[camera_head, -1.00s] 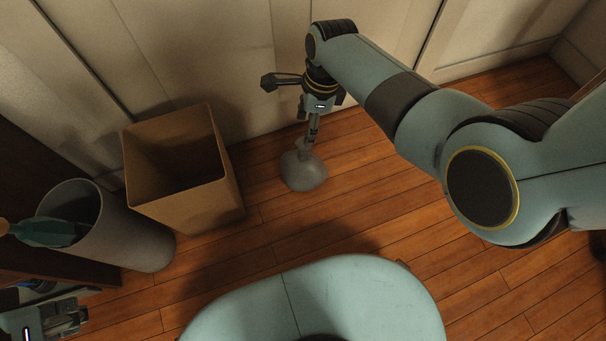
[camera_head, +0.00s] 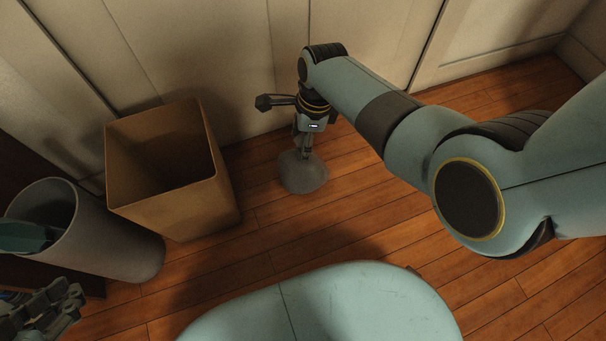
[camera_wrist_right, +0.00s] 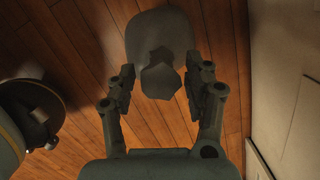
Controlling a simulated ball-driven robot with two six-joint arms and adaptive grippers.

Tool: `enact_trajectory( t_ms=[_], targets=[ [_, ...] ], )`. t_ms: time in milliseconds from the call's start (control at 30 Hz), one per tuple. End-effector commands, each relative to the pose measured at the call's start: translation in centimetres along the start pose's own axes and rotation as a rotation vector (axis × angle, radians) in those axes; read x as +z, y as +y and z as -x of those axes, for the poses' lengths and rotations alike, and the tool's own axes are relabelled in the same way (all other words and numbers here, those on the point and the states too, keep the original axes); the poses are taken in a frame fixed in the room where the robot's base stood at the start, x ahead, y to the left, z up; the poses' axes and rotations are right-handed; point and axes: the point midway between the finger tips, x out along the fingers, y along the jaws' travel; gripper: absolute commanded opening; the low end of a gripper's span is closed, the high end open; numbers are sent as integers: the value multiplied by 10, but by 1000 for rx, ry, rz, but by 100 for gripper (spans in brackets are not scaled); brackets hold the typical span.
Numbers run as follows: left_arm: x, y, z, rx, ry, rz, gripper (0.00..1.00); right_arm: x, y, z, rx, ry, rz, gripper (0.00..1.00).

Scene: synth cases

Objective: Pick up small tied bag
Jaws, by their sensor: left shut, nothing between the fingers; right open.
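The small tied bag (camera_head: 302,178) is grey and rounded, and it stands on the wooden floor to the right of the cardboard box. My right gripper (camera_head: 306,155) points down at it from above. In the right wrist view the bag's body (camera_wrist_right: 160,30) lies beyond the fingers, and its tied top (camera_wrist_right: 160,80) reaches between the open fingertips of my right gripper (camera_wrist_right: 160,82). I see a gap on both sides of the tied top. My left gripper (camera_head: 62,305) is at the lower left corner of the head view, shut and empty, away from the bag.
An open cardboard box (camera_head: 180,208) stands left of the bag. A grey cylindrical bin (camera_head: 115,245) with a teal item (camera_head: 25,237) at its mouth is farther left. The pale wall (camera_head: 210,60) rises behind. Floor to the right of the bag is clear.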

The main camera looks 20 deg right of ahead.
Motion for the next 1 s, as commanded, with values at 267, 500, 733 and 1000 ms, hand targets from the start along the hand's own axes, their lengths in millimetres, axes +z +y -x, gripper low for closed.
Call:
enact_trajectory(
  t_ms=[267, 500, 733, 1000],
  targets=[
    [3, 1, -2, -1, 50, -2, 0, 0, 0, -5, -1, 0, 0, 52],
    [3, 1, -2, -1, 49, -2, 0, 0, 0, -5, -1, 0, 0, 37],
    [3, 1, -2, -1, 47, -2, 0, 0, 0, -5, -1, 0, 0, 7],
    [4, 1, -2, -1, 46, -2, 0, 0, 0, -5, -1, 0, 0, 0]
  ],
)
